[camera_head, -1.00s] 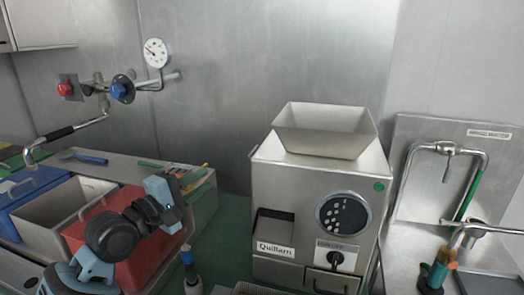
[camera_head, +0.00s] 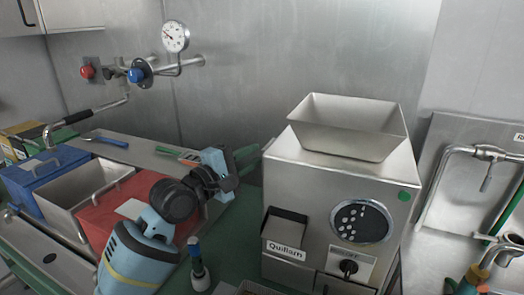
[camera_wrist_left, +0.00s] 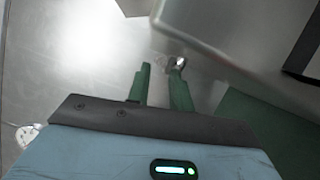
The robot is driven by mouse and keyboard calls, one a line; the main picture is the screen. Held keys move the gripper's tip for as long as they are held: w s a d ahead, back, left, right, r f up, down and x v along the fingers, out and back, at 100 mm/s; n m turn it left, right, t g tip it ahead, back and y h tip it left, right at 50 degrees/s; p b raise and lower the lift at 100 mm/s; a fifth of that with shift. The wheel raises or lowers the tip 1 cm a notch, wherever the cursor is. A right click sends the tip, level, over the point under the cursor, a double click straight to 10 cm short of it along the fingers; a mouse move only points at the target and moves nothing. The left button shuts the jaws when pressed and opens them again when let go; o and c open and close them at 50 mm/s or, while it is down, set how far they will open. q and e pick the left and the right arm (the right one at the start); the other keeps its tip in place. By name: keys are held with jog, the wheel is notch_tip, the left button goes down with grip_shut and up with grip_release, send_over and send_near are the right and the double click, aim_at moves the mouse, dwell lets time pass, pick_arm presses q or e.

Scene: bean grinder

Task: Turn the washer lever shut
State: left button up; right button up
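A small metal lever (camera_head: 487,178) hangs from the bent pipe on the steel panel at the right edge of the head view; I cannot be sure it is the washer lever. My left gripper (camera_head: 246,158) is beside the left side of the steel grinder (camera_head: 350,172), far from that pipe. In the left wrist view its two green fingers (camera_wrist_left: 160,88) stand apart with nothing between them. A small shiny metal piece (camera_wrist_left: 179,63) shows just beyond the fingertips; I cannot tell whether they touch. My right gripper is not in view.
A blue box (camera_head: 48,178), an open steel bin (camera_head: 68,212) and a red box (camera_head: 128,196) stand at the left. Pipes with a red knob (camera_head: 88,71), a blue knob (camera_head: 135,75) and a gauge (camera_head: 175,37) are on the back wall.

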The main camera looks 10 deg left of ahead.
aim_at(262, 150)
pick_arm(q)
jog(key=shift+x, duration=1.95)
jog(key=shift+c, duration=0.2)
grip_shut()
